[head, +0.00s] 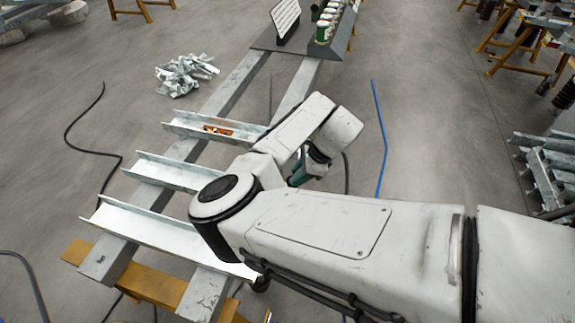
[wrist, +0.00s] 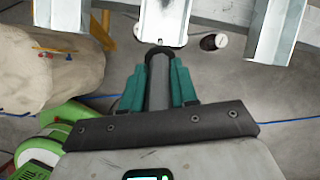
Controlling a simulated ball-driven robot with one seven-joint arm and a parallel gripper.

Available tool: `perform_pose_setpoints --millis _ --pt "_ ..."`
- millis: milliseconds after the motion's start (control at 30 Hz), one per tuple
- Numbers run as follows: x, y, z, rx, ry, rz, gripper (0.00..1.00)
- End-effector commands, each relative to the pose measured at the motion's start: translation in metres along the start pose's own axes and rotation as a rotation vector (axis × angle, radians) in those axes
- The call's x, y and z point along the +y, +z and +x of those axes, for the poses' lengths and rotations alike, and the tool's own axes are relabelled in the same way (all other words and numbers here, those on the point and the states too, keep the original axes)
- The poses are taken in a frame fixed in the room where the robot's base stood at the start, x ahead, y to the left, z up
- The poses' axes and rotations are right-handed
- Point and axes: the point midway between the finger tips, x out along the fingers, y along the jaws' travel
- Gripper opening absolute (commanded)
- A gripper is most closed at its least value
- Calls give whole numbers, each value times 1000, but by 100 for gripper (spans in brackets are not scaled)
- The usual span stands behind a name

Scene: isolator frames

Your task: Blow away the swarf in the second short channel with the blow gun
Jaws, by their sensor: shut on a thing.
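Three galvanized channels lie across two rails in the head view: a long near one (head: 150,226), a short middle one (head: 172,172) and a short far one (head: 190,121). Orange-red bits, seemingly swarf (head: 218,130), lie in the far channel. The middle channel's visible part looks bare. My gripper (wrist: 159,86), with teal fingers, is shut on a dark grey round-bodied thing, seemingly the blow gun (wrist: 158,82). Its tip points at the end of a channel (wrist: 160,22) in the wrist view. Whether it touches is unclear. In the head view my arm mostly hides the gripper.
A heap of metal scraps (head: 186,73) lies on the floor behind the left rail. Cans (head: 323,32) stand on a grey stand at the rails' far end. A black hose (head: 75,148) and a blue line (head: 379,130) cross the floor. Steel profiles (head: 550,165) are stacked at right.

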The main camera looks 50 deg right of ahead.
Motion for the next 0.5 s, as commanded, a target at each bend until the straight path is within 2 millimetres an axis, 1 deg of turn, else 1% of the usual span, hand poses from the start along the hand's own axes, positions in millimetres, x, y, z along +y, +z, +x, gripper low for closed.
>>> perform_pose_setpoints --millis 67,167,367,500 --pt "-3 -2 -2 -3 -16 28 0" --pt "-3 -3 1 -3 -19 34 0" --pt "-3 -4 13 -2 -17 30 0" --pt "-3 -4 26 -2 -17 29 0"
